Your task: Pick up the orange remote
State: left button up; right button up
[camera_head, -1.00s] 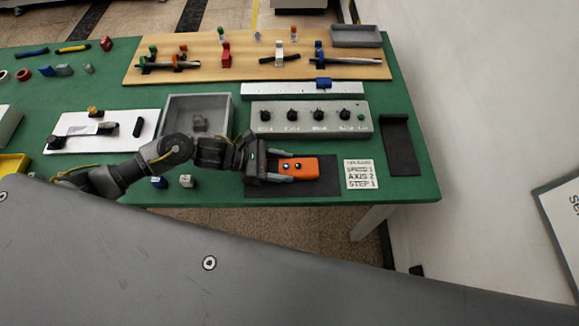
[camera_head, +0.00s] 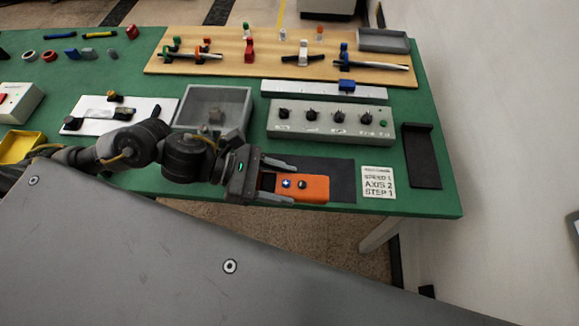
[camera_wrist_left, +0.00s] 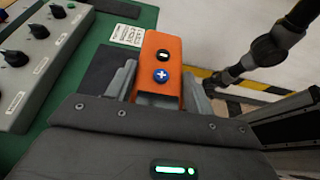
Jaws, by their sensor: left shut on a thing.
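The orange remote (camera_head: 314,190) has a blue and a dark button on its top face. My left gripper (camera_head: 289,183) is shut on it, one finger along each long side. The remote appears raised above the dark mat (camera_head: 343,170), overlapping its front edge in the head view. In the left wrist view the remote (camera_wrist_left: 163,52) points away from the palm, between the two fingers of the left gripper (camera_wrist_left: 158,80). The end of the remote near the palm is partly hidden in the head view. My right gripper does not show.
The control box with black knobs (camera_head: 310,130) stands behind the mat. A label card (camera_head: 378,183) and black tray (camera_head: 422,160) are to the right. A grey open bin (camera_head: 240,97) stands behind my left wrist. The green table's front edge is close.

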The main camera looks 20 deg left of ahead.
aim_at(304, 197)
pick_arm(q)
jog(key=s+r+p, duration=0.2)
jog(key=shift+s+p, duration=0.3)
jog(key=shift+p, duration=0.1)
jog(key=shift+s+p, duration=0.35)
jog(key=shift+s, duration=0.1)
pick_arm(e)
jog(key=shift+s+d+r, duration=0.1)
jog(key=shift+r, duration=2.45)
